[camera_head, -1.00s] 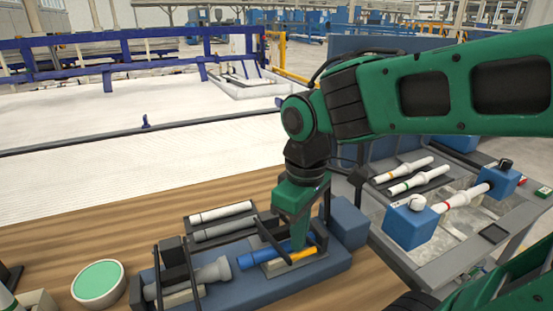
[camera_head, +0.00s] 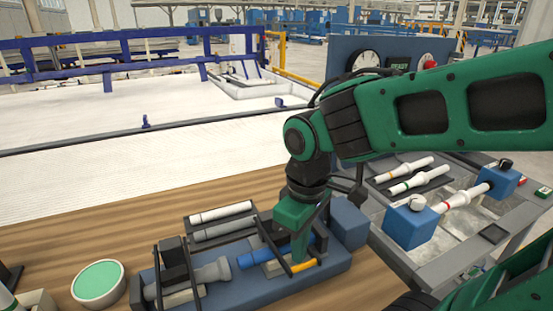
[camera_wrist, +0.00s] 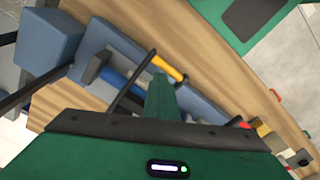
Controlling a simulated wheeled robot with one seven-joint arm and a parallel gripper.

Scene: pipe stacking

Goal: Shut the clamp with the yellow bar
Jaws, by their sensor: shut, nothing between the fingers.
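The yellow bar (camera_head: 303,266) is the front crosspiece of a clamp with black side arms (camera_head: 273,244). The clamp lies over a blue pipe (camera_head: 258,256) on the right part of the blue fixture (camera_head: 232,294). The bar sits low at the fixture's front edge. My gripper (camera_head: 299,257) is shut and empty, pointing down at the bar and hiding part of it. In the wrist view the yellow bar (camera_wrist: 172,69) shows just beyond my fingertips (camera_wrist: 160,80). I cannot tell whether they touch, or whether the clamp is fully down.
Grey pipe pieces (camera_head: 212,271) lie in the fixture's left part, by a black upright block. White and grey pipes (camera_head: 221,212) lie behind. A round green-topped dish (camera_head: 98,282) stands left. A grey bench with blue blocks (camera_head: 411,226) and pipes is at right.

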